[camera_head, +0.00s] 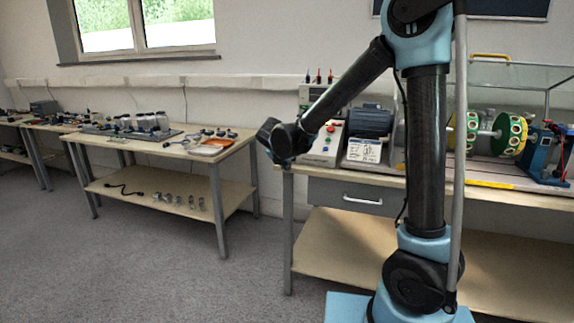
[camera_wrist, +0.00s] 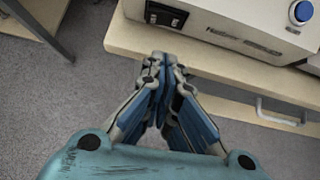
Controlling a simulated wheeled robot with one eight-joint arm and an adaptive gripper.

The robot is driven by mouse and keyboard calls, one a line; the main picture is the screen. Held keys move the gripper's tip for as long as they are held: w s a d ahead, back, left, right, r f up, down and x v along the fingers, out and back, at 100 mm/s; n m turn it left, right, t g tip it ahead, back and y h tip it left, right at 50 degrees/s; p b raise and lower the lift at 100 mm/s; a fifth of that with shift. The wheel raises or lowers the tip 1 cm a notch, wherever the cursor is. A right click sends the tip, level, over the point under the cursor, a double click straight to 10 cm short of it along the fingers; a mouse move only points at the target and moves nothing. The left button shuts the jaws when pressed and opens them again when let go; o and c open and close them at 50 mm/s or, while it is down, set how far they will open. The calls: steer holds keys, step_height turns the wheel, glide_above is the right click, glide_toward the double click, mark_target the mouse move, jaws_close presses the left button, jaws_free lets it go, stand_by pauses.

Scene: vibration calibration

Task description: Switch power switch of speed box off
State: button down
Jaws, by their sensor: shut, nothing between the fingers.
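The speed box is the pale box (camera_wrist: 240,22) at the top of the wrist view, with a blue knob (camera_wrist: 301,12) on it. A black panel, apparently a socket with the power switch (camera_wrist: 166,15), is set in its left end face; the switch's position is too small to read. In the head view the speed box (camera_head: 322,150) stands at the table's left end, partly behind my arm, with red and green buttons. My gripper (camera_wrist: 161,58) is shut and empty. In the wrist view its tips appear just below the black panel, over the table edge, apparently apart from the box.
The wooden table (camera_wrist: 122,38) has a drawer with a metal handle (camera_wrist: 279,117) below its front edge. A motor (camera_head: 370,120) stands right of the speed box. Another table (camera_head: 100,140) with small parts is at left. Grey floor (camera_head: 170,270) lies open between.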

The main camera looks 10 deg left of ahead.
steer(key=v, duration=1)
steer(key=shift+d, duration=0.2)
steer(key=shift+s, duration=0.1)
